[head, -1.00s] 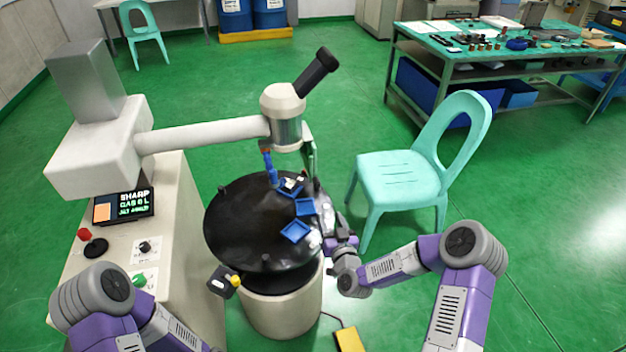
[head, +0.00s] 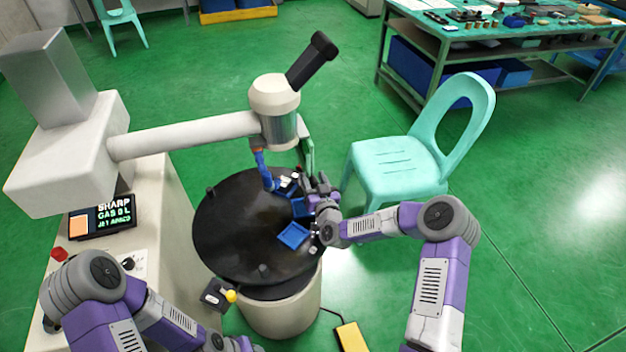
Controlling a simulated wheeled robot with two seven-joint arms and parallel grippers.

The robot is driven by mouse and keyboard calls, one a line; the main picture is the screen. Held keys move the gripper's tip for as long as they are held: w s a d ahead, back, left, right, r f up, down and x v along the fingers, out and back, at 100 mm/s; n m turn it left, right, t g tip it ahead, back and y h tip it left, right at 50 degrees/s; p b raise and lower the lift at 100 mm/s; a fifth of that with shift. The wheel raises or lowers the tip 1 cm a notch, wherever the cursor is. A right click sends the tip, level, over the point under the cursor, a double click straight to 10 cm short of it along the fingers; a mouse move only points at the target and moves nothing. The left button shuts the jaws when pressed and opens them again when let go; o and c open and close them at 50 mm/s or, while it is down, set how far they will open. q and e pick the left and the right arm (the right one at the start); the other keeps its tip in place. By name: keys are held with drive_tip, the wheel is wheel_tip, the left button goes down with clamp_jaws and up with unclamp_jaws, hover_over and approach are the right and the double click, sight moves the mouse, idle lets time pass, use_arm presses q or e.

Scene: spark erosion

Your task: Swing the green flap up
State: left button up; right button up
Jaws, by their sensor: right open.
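The green flap (head: 307,149) is a narrow pale green panel hanging upright just right of the machine's cylindrical head (head: 277,115), above the far edge of the black round table. My right gripper (head: 317,184) is over the right side of that table, just below the flap's lower end. It is open, with nothing seen between its fingers. Whether it touches the flap cannot be told.
The black round table (head: 228,238) holds blue trays (head: 293,235) beside my right wrist. A blue nozzle (head: 263,172) hangs left of the flap. A turquoise chair (head: 390,165) stands close to my right arm. A yellow box (head: 351,337) lies on the floor.

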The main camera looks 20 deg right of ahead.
drive_tip(key=shift+w, duration=0.35)
clamp_jaws()
drive_tip(key=shift+d, duration=0.15)
